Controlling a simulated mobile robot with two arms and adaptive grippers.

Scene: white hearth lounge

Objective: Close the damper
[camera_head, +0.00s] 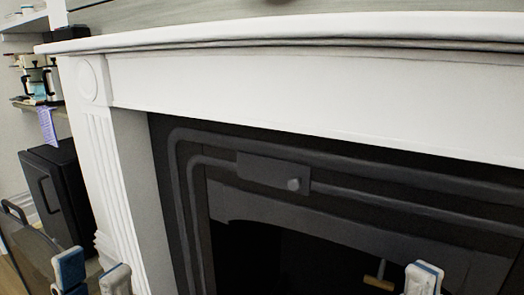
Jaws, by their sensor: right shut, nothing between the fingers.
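A dark rectangular plate (258,171) with a round grey knob (293,184) sits on the upper frame of the black fireplace insert, and looks like the damper. I cannot tell whether it is open or closed. My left gripper (92,274) is at the bottom left, its two fingertips apart with nothing seen between them, well left of and below the knob. My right gripper (423,278) is shut and empty at the bottom right, below and right of the knob and apart from it. The lower parts of both grippers are cut off by the picture edge.
A small brass-coloured handle (379,276) stands left of my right gripper, in the dark firebox opening. The white mantel (300,85) juts out above the insert. A black cabinet (58,190) and shelves with kitchen items (38,80) are at the left.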

